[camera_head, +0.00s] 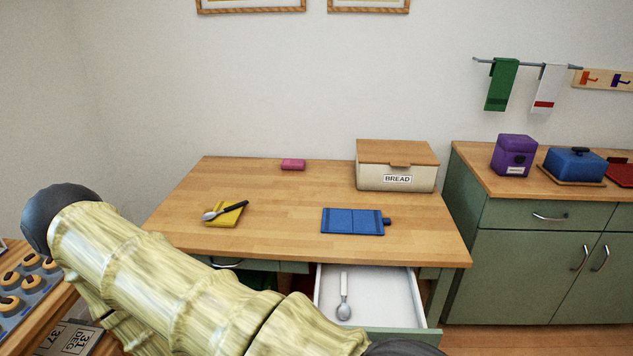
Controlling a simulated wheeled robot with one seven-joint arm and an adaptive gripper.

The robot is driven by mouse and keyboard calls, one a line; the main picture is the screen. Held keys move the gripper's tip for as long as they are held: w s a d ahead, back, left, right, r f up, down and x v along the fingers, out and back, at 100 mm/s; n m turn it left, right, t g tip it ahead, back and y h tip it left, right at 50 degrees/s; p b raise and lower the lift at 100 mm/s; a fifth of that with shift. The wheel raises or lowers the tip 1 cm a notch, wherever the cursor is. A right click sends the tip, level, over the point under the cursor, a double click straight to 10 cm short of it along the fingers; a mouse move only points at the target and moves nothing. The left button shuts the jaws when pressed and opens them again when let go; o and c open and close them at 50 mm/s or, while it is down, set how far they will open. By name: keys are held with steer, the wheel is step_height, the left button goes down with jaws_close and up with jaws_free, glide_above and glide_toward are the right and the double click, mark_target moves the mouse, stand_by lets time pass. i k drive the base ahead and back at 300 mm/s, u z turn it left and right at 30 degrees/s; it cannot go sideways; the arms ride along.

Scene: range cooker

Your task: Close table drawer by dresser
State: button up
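The wooden table (280,185) stands against the wall. Its right drawer (395,290) is pulled open, with a white inside and a green front (425,335) at the bottom of the view. A metal spoon (343,300) lies in the drawer. The table's left drawer (290,266) appears shut, partly hidden by my arm. The green dresser (525,265) stands just right of the table. My arm crosses the lower left and runs toward the lower middle, covering part of the drawer front's left end. My gripper is out of view.
On the table are a bread box (397,178), a blue folder-like object (352,221), a yellow cloth (226,214) with a spoon on it, and a pink block (293,164). A tray of cookies (25,290) sits at the far left. Floor (535,340) shows at the lower right.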

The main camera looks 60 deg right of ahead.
mark_target(385, 302)
steer(key=u, duration=0.35)
steer(key=i, duration=0.9)
steer(key=z, duration=3.7)
steer(key=i, duration=0.5)
steer(key=u, duration=0.25)
steer(key=k, duration=0.95)
steer(key=z, duration=0.35)
